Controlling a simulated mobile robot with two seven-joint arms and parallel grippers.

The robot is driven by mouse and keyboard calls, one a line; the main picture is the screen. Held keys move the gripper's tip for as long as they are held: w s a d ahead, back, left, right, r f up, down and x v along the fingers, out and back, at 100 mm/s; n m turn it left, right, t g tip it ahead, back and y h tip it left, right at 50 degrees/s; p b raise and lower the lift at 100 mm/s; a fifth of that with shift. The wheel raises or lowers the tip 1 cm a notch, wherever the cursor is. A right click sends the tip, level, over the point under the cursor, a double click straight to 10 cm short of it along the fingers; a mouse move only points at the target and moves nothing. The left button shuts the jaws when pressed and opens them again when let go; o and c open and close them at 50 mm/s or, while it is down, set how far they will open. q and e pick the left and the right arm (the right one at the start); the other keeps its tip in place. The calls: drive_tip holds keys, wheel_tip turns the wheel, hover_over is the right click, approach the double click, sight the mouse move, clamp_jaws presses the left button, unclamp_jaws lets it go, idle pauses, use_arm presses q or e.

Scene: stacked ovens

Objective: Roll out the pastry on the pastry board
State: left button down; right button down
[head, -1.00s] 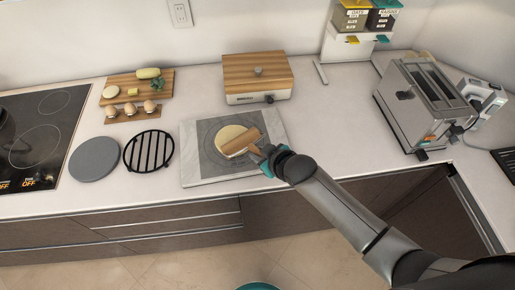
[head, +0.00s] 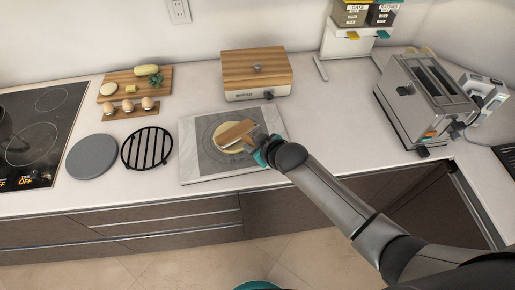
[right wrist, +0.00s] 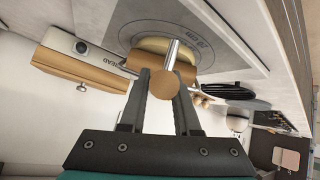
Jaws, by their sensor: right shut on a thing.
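The pastry board (head: 192,163) is a pale slab with a grey centre, lying on the counter. The pastry (head: 231,148) is a flat, pale round disc on it, partly hidden. A wooden rolling pin (head: 236,132) lies across the pastry. My right gripper (head: 257,145) reaches in from the right and is shut on the pin's near handle. In the right wrist view, the pin's round end knob (right wrist: 169,82) sits between the fingertips, with the pastry (right wrist: 150,45) beyond. My left gripper is not in view.
A round black rack (head: 147,149) and a grey disc (head: 92,156) lie left of the board. A wood-topped box (head: 256,75) stands behind it, and a toaster (head: 425,100) to the right. The counter between board and toaster is clear.

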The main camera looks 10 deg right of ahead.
sight(242, 135)
drive_tip(key=shift+w+a+f+b, duration=0.1)
drive_tip(key=shift+w+a+b, duration=0.35)
drive_tip(key=shift+w, duration=0.3)
drive_tip(key=shift+w+a+f+b, duration=0.1)
drive_tip(key=shift+w+a+b, duration=0.35)
drive_tip(key=shift+w, duration=0.25)
drive_tip(key=shift+w+a+f+b, duration=0.1)
drive_tip(key=shift+w+a+b, duration=0.35)
drive_tip(key=shift+w, duration=0.3)
drive_tip(key=shift+w+a+r, duration=0.1)
drive_tip(key=shift+w+a, duration=0.1)
drive_tip(key=shift+w, duration=0.2)
